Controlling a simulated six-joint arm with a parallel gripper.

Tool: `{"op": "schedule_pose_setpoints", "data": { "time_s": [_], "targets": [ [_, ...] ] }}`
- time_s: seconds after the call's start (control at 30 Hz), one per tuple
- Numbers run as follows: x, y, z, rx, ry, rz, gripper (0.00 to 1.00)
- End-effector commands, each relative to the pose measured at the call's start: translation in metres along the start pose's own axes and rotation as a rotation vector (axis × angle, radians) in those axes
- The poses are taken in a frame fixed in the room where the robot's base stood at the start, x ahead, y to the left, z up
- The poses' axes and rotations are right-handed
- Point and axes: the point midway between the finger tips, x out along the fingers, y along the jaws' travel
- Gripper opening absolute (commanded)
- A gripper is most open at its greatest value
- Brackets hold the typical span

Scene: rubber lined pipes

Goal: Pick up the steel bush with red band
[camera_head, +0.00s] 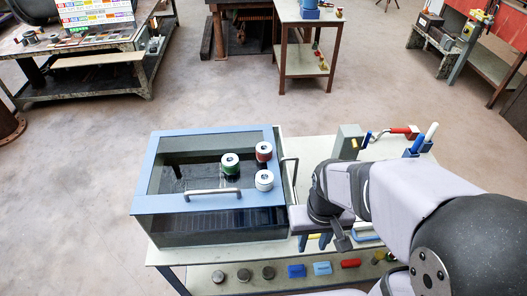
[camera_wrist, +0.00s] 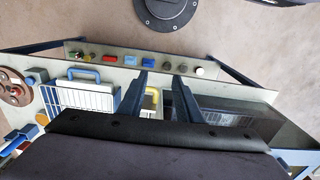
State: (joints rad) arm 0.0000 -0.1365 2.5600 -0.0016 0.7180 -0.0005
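The steel bush with red band (camera_head: 263,152) is a short upright cylinder with a pale ringed top. My gripper (camera_head: 315,243) is low at the box's right side, apart from the bushes. In the wrist view my gripper (camera_wrist: 165,68) has its two fingers spread with nothing held. The bushes do not show clearly there.
The box has metal handles (camera_head: 212,192) on its front and right. A grey block (camera_head: 348,141) and a red-handled tool (camera_head: 402,131) stand at the table's back right.

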Motion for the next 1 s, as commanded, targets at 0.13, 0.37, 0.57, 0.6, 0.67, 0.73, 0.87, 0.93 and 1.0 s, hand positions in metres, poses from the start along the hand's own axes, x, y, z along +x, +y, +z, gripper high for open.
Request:
{"op": "schedule_pose_setpoints", "data": {
  "time_s": [0.13,0.37,0.57,0.6,0.67,0.73,0.87,0.93,1.0],
  "targets": [
    [0.000,0.000,0.000,0.000,0.000,0.000,0.55],
    [0.000,0.000,0.000,0.000,0.000,0.000,0.59],
    [0.004,0.000,-0.002,-0.076,-0.006,0.022,0.59],
    [0.006,0.000,-0.004,-0.128,-0.010,0.037,0.59],
    [0.010,0.001,-0.008,-0.239,-0.018,0.072,0.59],
    [0.014,0.003,-0.016,-0.418,-0.032,0.132,0.59],
    [0.018,0.004,-0.044,-0.857,-0.076,0.305,0.59],
    [0.015,0.002,-0.067,-1.120,-0.110,0.432,0.59],
    [0.006,-0.005,-0.093,-1.367,-0.150,0.577,0.59]
  ]
}}
